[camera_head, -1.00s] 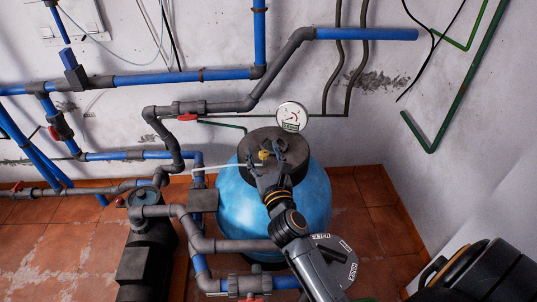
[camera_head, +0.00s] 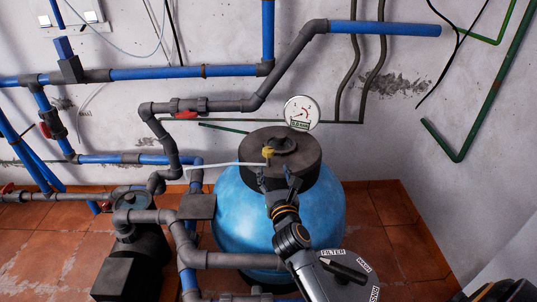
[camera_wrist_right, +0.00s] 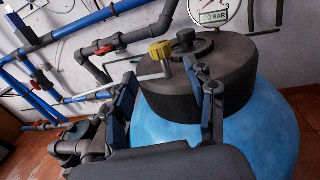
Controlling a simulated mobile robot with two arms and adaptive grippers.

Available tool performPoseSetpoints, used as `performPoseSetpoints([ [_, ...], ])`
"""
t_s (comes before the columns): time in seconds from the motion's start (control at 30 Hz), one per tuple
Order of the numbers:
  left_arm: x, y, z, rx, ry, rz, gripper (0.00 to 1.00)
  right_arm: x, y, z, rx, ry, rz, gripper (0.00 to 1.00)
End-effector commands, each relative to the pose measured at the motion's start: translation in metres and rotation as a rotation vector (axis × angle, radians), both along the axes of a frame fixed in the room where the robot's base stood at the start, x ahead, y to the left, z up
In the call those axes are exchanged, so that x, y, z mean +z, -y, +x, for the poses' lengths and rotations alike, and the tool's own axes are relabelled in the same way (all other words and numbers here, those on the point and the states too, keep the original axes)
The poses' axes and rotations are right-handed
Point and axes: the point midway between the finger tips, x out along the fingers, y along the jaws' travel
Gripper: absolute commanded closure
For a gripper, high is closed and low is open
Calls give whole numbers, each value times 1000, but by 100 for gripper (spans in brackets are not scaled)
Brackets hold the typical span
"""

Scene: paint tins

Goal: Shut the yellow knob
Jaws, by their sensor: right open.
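The yellow knob (camera_head: 268,152) sits on top of the black lid (camera_head: 300,150) of the blue tank (camera_head: 322,205). It also shows in the right wrist view (camera_wrist_right: 160,49), on a pale thin stem beside the lid's round cap. My right gripper (camera_head: 274,182) is just in front of the knob, on its near side. In the right wrist view its two fingers (camera_wrist_right: 165,95) stand wide apart with nothing between them, and the knob shows beyond them, apart from both. My left gripper is out of view.
A pressure gauge (camera_head: 301,112) stands behind the lid. Grey and blue pipes with red valve handles (camera_head: 187,115) run along the wall and left of the tank. A dark pump (camera_head: 130,262) stands at lower left. Open tiled floor (camera_head: 395,235) lies to the right.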

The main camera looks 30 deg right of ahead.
Motion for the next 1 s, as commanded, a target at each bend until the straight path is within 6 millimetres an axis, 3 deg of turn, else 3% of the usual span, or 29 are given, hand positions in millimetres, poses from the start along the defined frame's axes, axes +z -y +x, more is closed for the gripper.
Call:
performPoseSetpoints([
  [0.3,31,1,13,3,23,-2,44,-1,22,66,0,2,-3,44],
  [0.5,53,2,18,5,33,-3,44,-1,31,92,0,0,-2,44],
  [0.93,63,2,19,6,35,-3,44,0,34,102,1,-1,-2,44],
  [1.0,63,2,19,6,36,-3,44,0,34,101,1,-1,-2,56],
])
